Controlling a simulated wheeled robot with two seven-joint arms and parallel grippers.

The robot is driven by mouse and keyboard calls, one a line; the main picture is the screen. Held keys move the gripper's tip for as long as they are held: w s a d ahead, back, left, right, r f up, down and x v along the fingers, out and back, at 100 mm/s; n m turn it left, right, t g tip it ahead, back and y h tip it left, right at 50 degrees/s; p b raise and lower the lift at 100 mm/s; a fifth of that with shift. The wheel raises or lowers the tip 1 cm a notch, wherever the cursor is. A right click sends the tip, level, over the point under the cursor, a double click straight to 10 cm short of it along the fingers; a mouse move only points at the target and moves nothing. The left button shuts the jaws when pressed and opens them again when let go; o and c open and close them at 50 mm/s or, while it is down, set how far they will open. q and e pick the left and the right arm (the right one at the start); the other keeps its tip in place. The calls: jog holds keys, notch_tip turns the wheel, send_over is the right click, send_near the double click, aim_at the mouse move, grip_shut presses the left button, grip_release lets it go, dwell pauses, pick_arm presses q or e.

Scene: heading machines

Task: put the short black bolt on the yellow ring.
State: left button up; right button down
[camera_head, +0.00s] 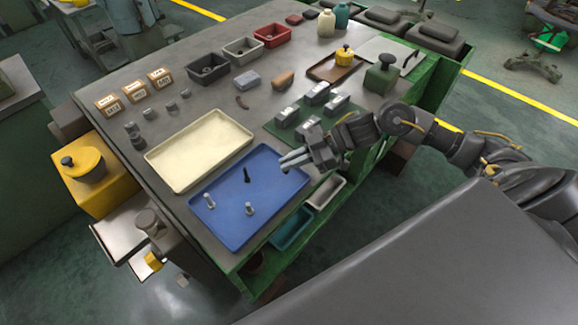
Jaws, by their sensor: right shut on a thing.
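My right gripper (286,161) is over the right edge of the blue tray (225,230). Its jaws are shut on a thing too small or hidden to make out. A black bolt (247,176) stands in the blue tray, left of the gripper and apart from it; I cannot tell if it is the short one. Two silver bolts, one on the left (209,201) and one nearer the front (250,208), stand in the same tray. A round yellow piece with a dark top (344,57), possibly the yellow ring, sits on the brown tray (322,70). My left gripper is out of view.
An empty cream tray (200,150) adjoins the blue tray. A green board (285,136) with several metal blocks lies behind my right gripper. Grey, white and red bins (272,36) stand at the back. A dark green weight-like block (381,77) stands right of the brown tray.

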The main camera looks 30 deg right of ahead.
jog(key=f+p, duration=0.2)
jog(key=shift+w+a+f, duration=0.2)
jog(key=shift+w+f, duration=0.1)
jog(key=shift+f, duration=0.3)
jog(key=shift+s, duration=0.1)
jog(key=shift+f, duration=0.1)
jog(key=shift+f, duration=0.15)
jog(key=c, duration=1.5)
grip_release()
jog(key=shift+c, duration=0.2)
